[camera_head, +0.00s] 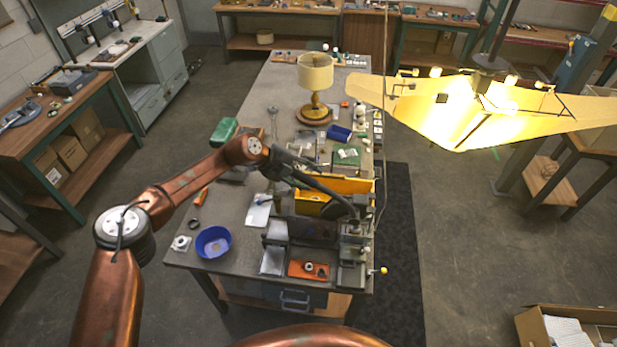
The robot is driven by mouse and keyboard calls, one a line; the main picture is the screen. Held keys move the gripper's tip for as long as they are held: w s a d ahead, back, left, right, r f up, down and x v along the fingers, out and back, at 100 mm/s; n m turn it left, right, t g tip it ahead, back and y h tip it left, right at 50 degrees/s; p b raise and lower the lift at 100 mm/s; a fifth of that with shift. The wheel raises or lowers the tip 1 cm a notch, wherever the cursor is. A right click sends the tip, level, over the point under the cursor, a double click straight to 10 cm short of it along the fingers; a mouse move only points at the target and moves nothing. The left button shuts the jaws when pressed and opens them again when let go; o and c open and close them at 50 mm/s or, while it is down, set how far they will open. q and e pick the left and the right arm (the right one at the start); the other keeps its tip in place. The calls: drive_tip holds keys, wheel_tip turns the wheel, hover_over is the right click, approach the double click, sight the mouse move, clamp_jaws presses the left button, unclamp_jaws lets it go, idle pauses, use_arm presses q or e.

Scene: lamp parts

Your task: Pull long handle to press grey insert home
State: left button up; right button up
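A dark bench press (352,249) stands at the near right corner of the long grey table. A long dark handle (325,190) appears to slope from it up and left toward my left wrist. My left gripper (284,171) is at the upper left end of this handle, small and dark against the clutter. I cannot tell whether its fingers are closed around the handle. The grey insert cannot be made out for certain in the press. My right gripper is out of view; only a copper arm link shows at the bottom edge.
An orange plate with small round parts (308,270) lies left of the press, and a blue bowl (213,242) stands further left. A yellow bin (340,187) is behind the press. A lamp (315,80) stands further back. A lit yellow shade (470,110) hangs at right.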

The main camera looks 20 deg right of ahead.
use_arm(q)
drive_tip(key=shift+w+a, duration=0.1)
drive_tip(key=shift+a, duration=0.15)
drive_tip(key=v, duration=1.1)
drive_tip(key=shift+a+r, duration=0.2)
drive_tip(key=shift+r, duration=0.1)
